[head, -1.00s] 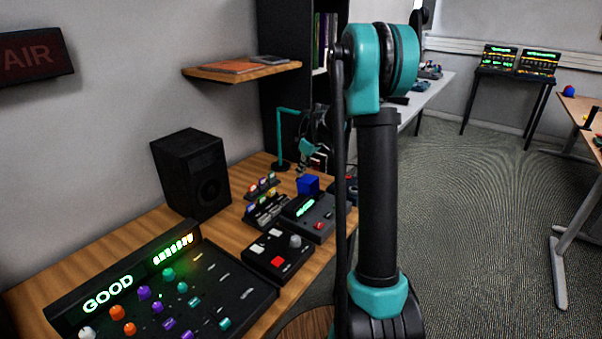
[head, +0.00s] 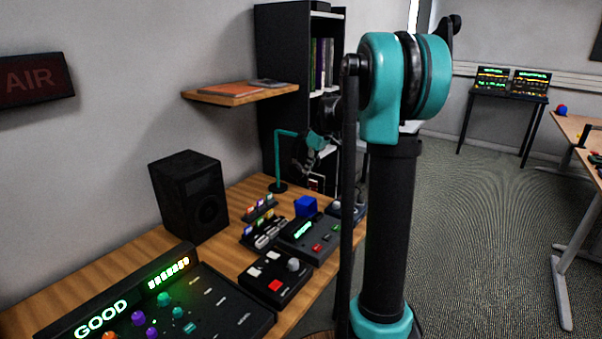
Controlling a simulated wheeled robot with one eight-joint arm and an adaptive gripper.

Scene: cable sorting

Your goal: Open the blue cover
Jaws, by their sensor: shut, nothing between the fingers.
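The blue cover (head: 306,206) is a small bright blue box shape at the back left of a dark console (head: 308,235) with a green display and red and green buttons, on the wooden desk. Whether it is raised or down cannot be told at this size. My gripper (head: 301,166) is small and dark at the end of my arm, above the cover and apart from it, beside the teal stand. It is shut and empty. My arm's large teal joint and black link fill the right middle of the view.
A teal stand (head: 278,165) rises behind the cover. A black speaker (head: 188,198), a button box (head: 274,278) and a mixer reading GOOD (head: 180,310) share the desk (head: 130,255). A wooden shelf (head: 240,94) hangs above. Open floor (head: 490,240) lies right.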

